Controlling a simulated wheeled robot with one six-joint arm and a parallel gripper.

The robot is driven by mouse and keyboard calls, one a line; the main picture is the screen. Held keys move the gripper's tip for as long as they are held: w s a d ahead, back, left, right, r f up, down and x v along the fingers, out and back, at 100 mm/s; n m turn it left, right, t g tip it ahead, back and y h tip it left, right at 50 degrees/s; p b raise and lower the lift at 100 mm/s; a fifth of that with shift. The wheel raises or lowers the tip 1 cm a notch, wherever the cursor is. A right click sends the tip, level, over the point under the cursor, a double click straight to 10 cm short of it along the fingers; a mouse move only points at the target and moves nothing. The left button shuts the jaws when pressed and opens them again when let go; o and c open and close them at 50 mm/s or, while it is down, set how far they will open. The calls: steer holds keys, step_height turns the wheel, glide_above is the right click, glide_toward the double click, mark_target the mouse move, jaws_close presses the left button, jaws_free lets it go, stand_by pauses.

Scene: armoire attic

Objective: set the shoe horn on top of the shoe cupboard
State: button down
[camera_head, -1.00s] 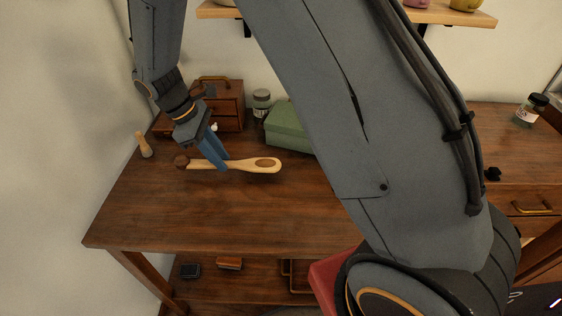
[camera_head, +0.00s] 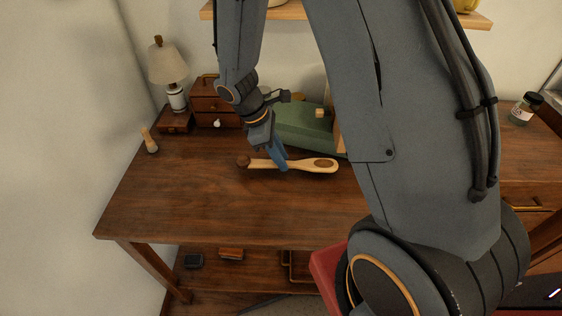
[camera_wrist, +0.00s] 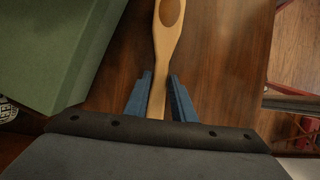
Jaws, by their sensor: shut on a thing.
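The shoe horn (camera_head: 316,165) is a long pale wooden piece with a brown oval at its wide right end and a dark knob at its left end. My gripper (camera_head: 282,167) is shut on its shaft with blue fingers. The shoe horn lies roughly level, over the brown wooden table; I cannot tell how far above the top it is. In the wrist view the shoe horn (camera_wrist: 165,45) runs up from between the blue fingers (camera_wrist: 158,100). I cannot tell which piece of furniture is the shoe cupboard.
The wooden table (camera_head: 220,205) has clear room in front. Behind stand a green box (camera_head: 300,130), a small drawer chest (camera_head: 215,105) and a lamp (camera_head: 167,65). A brush (camera_head: 150,142) stands at left, a jar (camera_head: 525,108) at right. A shelf (camera_head: 300,12) hangs above.

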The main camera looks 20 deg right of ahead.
steer(key=shift+f, duration=1.15)
steer(key=c, duration=1.9)
jaws_free()
steer(key=shift+f, duration=0.15)
steer(key=o, duration=0.4)
